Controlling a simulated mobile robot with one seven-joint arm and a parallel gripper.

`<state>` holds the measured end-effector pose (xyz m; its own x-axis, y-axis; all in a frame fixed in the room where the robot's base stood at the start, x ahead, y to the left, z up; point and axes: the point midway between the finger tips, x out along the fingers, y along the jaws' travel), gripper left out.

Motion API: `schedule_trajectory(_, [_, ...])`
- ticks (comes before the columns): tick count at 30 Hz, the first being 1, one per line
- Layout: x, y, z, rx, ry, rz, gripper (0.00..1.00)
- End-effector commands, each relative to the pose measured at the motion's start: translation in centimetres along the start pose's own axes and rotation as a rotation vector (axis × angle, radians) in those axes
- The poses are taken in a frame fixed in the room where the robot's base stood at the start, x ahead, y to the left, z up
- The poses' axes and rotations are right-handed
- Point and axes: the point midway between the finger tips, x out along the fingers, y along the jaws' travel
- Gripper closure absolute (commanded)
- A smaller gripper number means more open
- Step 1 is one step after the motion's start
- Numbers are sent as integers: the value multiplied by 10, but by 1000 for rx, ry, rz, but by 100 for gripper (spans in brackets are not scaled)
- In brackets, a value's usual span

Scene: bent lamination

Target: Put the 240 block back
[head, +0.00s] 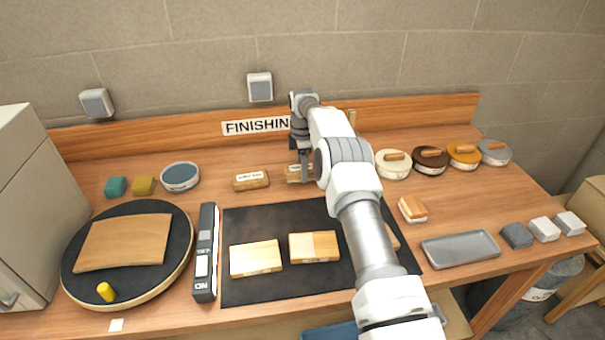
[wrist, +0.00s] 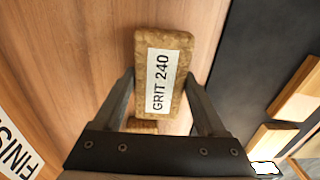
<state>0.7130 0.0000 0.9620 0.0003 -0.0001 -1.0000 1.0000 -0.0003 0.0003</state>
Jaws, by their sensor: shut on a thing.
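The 240 block (wrist: 172,55) is a brown, cork-like block with a white "GRIT 240" label in the wrist view. My gripper (wrist: 160,78) is shut on it, with one dark finger along each long side. In the head view my gripper (head: 303,168) points down at the back of the bench, and the block (head: 292,174) shows partly beside the finger. It is at or close to the bench top; I cannot tell whether it touches.
A similar labelled block (head: 251,180) sits just left. A black mat (head: 285,210) with wooden pieces lies in front. Round tins (head: 393,165) stand right, a grey tray (head: 460,249) front right, and a round turntable (head: 180,237) left. The FINISHING sign (head: 255,126) is behind.

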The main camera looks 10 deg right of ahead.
Motion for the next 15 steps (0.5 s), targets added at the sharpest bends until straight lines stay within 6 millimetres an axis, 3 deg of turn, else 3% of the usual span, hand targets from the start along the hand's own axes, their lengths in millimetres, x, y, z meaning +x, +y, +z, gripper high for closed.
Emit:
schedule_trajectory(5, [24, 0, 0, 0, 0, -1, 70])
schedule_trajectory(15, [30, 0, 0, 0, 0, 0, 70])
